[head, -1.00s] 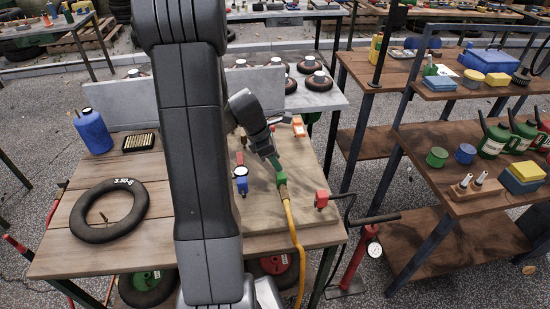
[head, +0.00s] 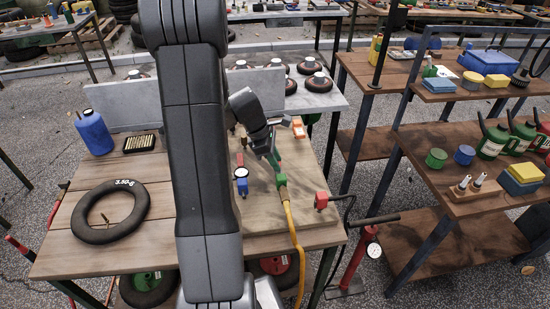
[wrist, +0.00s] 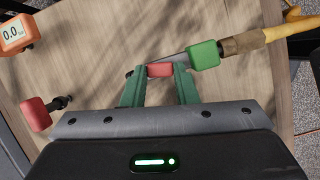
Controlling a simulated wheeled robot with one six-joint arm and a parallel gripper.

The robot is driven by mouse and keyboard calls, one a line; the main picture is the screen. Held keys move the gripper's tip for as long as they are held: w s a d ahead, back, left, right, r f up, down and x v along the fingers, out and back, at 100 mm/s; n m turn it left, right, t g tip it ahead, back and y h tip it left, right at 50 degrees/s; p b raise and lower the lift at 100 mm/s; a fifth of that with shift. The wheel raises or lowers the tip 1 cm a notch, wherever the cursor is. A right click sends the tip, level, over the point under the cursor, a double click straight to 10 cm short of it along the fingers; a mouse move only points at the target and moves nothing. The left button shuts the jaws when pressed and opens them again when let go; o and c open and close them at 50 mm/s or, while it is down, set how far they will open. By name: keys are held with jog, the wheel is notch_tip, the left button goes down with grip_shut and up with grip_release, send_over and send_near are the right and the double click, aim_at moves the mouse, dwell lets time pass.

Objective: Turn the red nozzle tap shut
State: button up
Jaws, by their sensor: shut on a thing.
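The red nozzle tap (wrist: 160,70) shows in the wrist view between the two green fingers of my gripper (wrist: 160,78). The fingers are shut on it from both sides. In the head view my gripper (head: 274,157) is low over the wooden board, just behind the green block (head: 281,180). The tap is mostly hidden there by the fingers.
An orange gauge (head: 298,128) is behind. A black tyre (head: 83,226) lies at the left. Bare board (head: 263,217) lies in front.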

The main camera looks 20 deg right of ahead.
jog(key=m, duration=0.2)
jog(key=m+g+y+p, duration=0.1)
jog(key=m, duration=0.1)
jog(key=shift+w+d+m, duration=0.2)
jog(key=shift+m, duration=0.1)
jog(key=m+g+y+p, duration=0.1)
jog(key=m, duration=0.2)
jog(key=shift+w+d+m, duration=0.1)
jog(key=shift+d+m, duration=0.05)
jog(key=shift+m, duration=0.15)
jog(key=m+y, duration=0.2)
jog(key=m, duration=0.2)
jog(key=shift+d, duration=0.2)
jog(key=shift+d+m+y, duration=0.1)
jog(key=shift+m+y, duration=0.4)
jog(key=shift+m, duration=1)
jog(key=o, duration=0.7)
jog(key=shift+r, duration=0.1)
